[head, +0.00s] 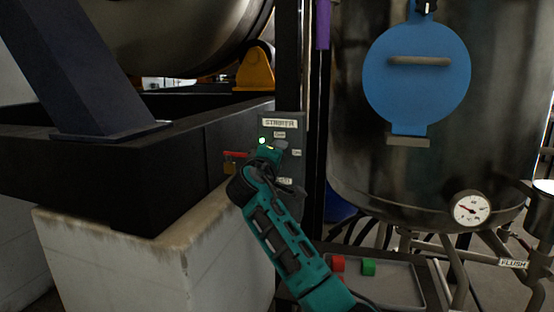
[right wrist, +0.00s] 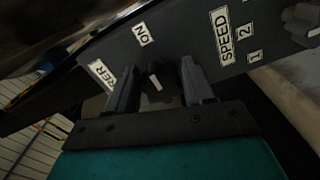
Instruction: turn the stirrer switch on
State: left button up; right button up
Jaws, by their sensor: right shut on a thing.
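The stirrer panel (head: 298,140) is a grey plate on the dark frame in the head view, with a STIRRER label at its top. A small green light (head: 262,141) glows on it. My right gripper (head: 276,147) is at the panel and hides part of it. In the right wrist view my right gripper (right wrist: 158,88) has its fingers on both sides of a dark switch knob (right wrist: 156,79) with a white pointer mark, and is shut on it. An ON label (right wrist: 143,34) sits above the knob there. My left gripper is in neither view.
A SPEED label (right wrist: 224,36) and another knob (right wrist: 302,22) are at right in the wrist view. A red bar (head: 236,154) is left of my gripper. A vessel with a blue round cover (head: 416,90) and a gauge (head: 471,208) stands at right.

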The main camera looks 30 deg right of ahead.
dwell(0.3)
jog(key=o, duration=1)
jog(key=shift+c, duration=0.2)
jog(key=shift+a, duration=0.1)
jog(key=v, duration=1.2)
jog(key=shift+s+a, duration=0.25)
jog(key=shift+s, duration=0.1)
